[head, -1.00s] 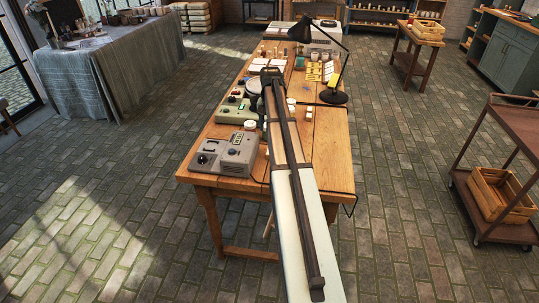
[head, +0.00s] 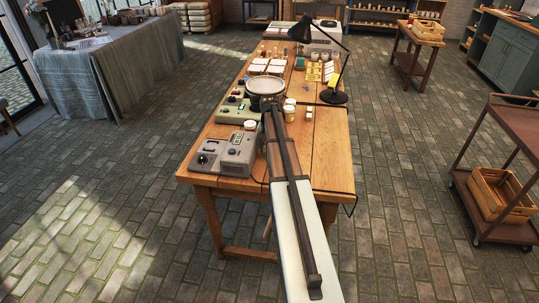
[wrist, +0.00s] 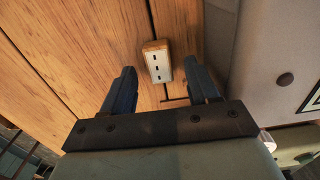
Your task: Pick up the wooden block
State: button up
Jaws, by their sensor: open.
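The wooden block (wrist: 157,66) is small, with bare wood at its edges and a pale face with several dark slots. It lies on the plank tabletop in the wrist view, between and just beyond my fingertips in the picture. My gripper (wrist: 161,69) is open, its two dark fingers apart on either side of the block. I see nothing held between them. I cannot tell how high the fingers are above the block. In the head view my arm covers the middle of the table, and I cannot make out the block or the fingers there.
The wooden table (head: 325,150) bears grey control boxes (head: 225,152) at its front left, a round pale plate (head: 266,86), small jars (head: 289,110) and a black desk lamp (head: 334,96). A grey box (wrist: 258,60) stands close right of my fingers. The table's right front is clear.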

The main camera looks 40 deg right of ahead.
jog(key=shift+f, duration=0.5)
grip_shut()
